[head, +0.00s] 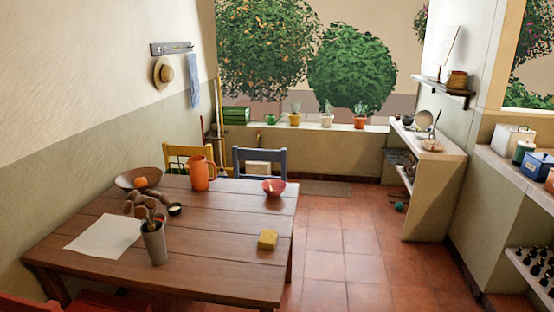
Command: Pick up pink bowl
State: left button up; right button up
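A small pinkish-red bowl (274,188) stands upright on the wooden table (200,240), near its far right corner. Something small and light-coloured shows inside the bowl, too small to make out. Neither of my grippers shows in the head view, and nothing is touching the bowl.
An orange pitcher (199,175) stands left of the bowl, and a yellow block (267,239) lies nearer. A grey cup (154,244), white paper (104,236) and brown bowl (138,178) are further left. Chairs (260,161) stand behind the table. Tiled floor (345,245) is clear on the right.

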aim_at(274, 188)
jog(key=i+l+u, duration=0.15)
jog(key=l, duration=0.25)
jog(key=i+l+u, duration=0.2)
jog(key=l, duration=0.25)
jog(key=i+l+u, duration=0.15)
jog(key=l, duration=0.3)
jog(key=i+l+u, duration=0.15)
jog(key=l, duration=0.3)
jog(key=l+u, duration=0.2)
jog(key=l, duration=0.3)
jog(key=i+l+u, duration=0.15)
jog(key=l, duration=0.25)
jog(key=i+l+u, duration=0.1)
jog(key=l, duration=0.35)
jog(key=i+l+u, duration=0.15)
jog(key=l, duration=0.3)
jog(key=i+l+u, duration=0.15)
jog(key=l, duration=0.3)
jog(key=i+l+u, duration=0.1)
jog(key=l, duration=0.85)
jog(key=i+l+u, duration=0.1)
jog(key=l, duration=0.35)
